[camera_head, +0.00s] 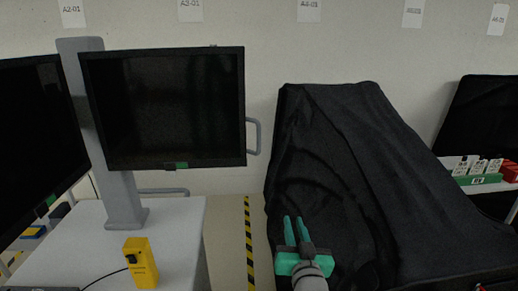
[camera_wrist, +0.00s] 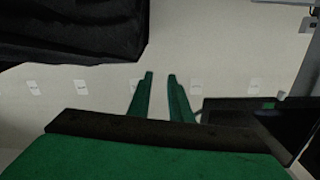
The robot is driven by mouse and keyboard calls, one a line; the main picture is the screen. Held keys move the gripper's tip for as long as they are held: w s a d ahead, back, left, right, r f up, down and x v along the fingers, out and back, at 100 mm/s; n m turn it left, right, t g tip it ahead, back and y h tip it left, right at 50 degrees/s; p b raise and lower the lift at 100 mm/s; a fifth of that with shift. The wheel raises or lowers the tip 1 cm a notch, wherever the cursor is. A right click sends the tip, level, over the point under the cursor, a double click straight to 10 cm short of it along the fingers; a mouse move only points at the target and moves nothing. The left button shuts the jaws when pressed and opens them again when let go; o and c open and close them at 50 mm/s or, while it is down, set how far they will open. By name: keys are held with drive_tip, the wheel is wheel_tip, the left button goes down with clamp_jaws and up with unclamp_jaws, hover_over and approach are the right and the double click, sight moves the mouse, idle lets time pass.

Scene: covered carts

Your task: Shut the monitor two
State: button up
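Two black monitors share a grey post (camera_head: 110,150) on a white cart. One monitor (camera_head: 165,105) faces me, with a green tag at its lower edge and a grey handle (camera_head: 257,136) on its right side. The other monitor (camera_head: 35,140) is at the left edge, angled and cut off. I cannot tell which is numbered two. My gripper (camera_head: 294,217) is right of and below the handle, apart from it, in front of a black cover. Its green fingers are apart and empty, also in the wrist view (camera_wrist: 160,75), where a dark monitor (camera_wrist: 265,125) shows at right.
A cart under a black cover (camera_head: 350,150) fills the middle right. A yellow box (camera_head: 140,262) with a cable stands on the white cart top (camera_head: 180,225). Yellow-black floor tape (camera_head: 249,240) marks a gap between the carts. Another covered cart (camera_head: 485,115) is far right.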

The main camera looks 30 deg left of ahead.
drive_tip(key=w+a+r+n+y, duration=0.15)
drive_tip(key=a+r, duration=0.25)
drive_tip(key=r, duration=0.7)
drive_tip(key=n+g+y, duration=0.2)
drive_tip(key=n, duration=0.1)
approach(259, 139)
drive_tip(key=x, duration=1)
drive_tip(key=shift+w+a, duration=0.1)
drive_tip(key=shift+w, duration=0.25)
drive_tip(key=shift+a, duration=0.1)
clamp_jaws()
